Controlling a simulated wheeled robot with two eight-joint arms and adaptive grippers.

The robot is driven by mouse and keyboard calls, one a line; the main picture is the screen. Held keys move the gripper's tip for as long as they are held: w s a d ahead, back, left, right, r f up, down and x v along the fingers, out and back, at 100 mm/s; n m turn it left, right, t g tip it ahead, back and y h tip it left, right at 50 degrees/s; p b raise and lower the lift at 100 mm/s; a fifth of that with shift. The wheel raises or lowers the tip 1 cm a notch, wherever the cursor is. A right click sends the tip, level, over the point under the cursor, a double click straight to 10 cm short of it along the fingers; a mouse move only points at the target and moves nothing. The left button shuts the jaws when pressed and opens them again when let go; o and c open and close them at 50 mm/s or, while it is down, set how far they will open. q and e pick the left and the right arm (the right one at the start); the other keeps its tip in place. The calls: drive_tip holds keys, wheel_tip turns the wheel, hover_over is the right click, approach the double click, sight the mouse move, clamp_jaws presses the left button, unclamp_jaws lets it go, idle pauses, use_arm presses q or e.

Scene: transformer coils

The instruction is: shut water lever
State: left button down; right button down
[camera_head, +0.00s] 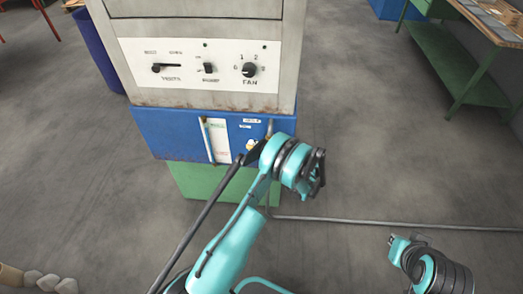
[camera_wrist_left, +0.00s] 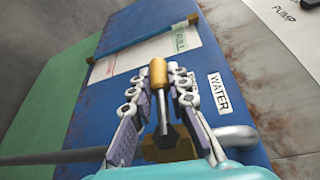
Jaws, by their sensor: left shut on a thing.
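Above the blue panel is a white control plate (camera_head: 205,68) with switches and a FAN knob (camera_head: 249,70). A sight tube (camera_head: 208,140) stands left of the lever. A grey pipe (camera_head: 400,224) runs right along the floor. A green bench (camera_head: 450,65) stands at the upper right.

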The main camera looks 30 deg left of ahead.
use_arm(q)
drive_tip(key=shift+w+r+y, duration=0.1)
drive_tip(key=shift+r+y, duration=0.1)
drive_tip(key=shift+y, duration=0.2)
drive_tip(key=c, duration=1.4)
unclamp_jaws()
drive_tip(key=shift+c, duration=0.2)
drive_tip(key=shift+d, duration=0.1)
drive_tip(key=d, duration=1.1)
drive_tip(key=shift+s+d+r, duration=0.25)
drive_tip(key=shift+d+r, duration=0.1)
drive_tip(key=shift+d, duration=0.05)
